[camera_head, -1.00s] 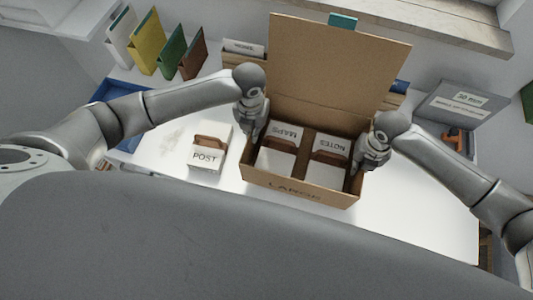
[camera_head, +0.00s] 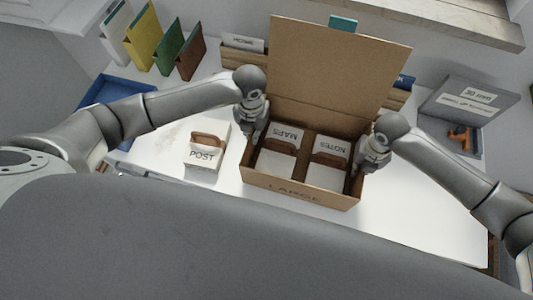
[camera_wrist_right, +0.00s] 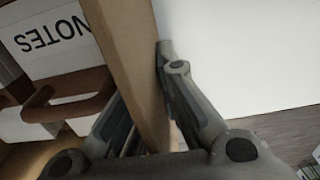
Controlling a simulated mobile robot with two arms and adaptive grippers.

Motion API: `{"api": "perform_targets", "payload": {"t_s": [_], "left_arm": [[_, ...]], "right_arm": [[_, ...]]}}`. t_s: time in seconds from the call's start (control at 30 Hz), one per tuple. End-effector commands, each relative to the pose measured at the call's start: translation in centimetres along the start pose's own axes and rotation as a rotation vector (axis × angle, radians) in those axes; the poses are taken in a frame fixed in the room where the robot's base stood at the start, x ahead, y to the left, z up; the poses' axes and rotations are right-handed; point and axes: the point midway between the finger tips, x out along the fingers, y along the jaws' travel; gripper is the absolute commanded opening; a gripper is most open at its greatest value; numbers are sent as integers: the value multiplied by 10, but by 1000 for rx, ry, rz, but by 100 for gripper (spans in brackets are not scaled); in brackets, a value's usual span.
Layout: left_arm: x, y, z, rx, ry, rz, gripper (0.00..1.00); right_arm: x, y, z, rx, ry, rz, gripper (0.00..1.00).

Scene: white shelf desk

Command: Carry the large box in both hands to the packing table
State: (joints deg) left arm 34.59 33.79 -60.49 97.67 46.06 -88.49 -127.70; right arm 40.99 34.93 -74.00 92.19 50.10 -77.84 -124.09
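The large box (camera_head: 300,194) is brown cardboard with its lid up. Inside are two white boxes with brown handles, marked MAPS (camera_head: 278,158) and NOTES (camera_head: 325,174). My left gripper (camera_head: 253,132) is at the large box's left wall and appears shut on it; its fingertips are partly hidden. My right gripper (camera_head: 359,167) is at the right wall. In the right wrist view, its fingers (camera_wrist_right: 146,110) press on both sides of the cardboard wall. The large box is over the white desk (camera_head: 420,215); any gap beneath it is hard to tell. I cannot identify a separate packing table.
A white POST box (camera_head: 205,158) stands left of the large box. A blue tray (camera_head: 103,92), upright folders (camera_head: 155,40) and wooden bins (camera_head: 238,58) line the back left. A grey lidded box (camera_head: 467,100) holding something orange is at the right. The desk's right front is clear.

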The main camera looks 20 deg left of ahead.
Motion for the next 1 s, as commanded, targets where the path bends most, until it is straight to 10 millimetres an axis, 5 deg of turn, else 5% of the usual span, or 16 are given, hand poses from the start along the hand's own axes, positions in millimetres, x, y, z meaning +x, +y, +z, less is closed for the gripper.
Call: {"api": "perform_targets", "payload": {"t_s": [0.23,0.43,0.77,1.0], "left_arm": [[13,0,1,0,-2,0,0],[12,0,0,0,0,1,26],[10,0,0,0,-1,0,27],[-23,0,1,2,-5,0,27]], "right_arm": [[12,0,1,1,-3,0,0],[11,0,0,1,0,-1,26],[11,0,0,0,0,0,27],[11,0,0,0,0,0,27]]}}
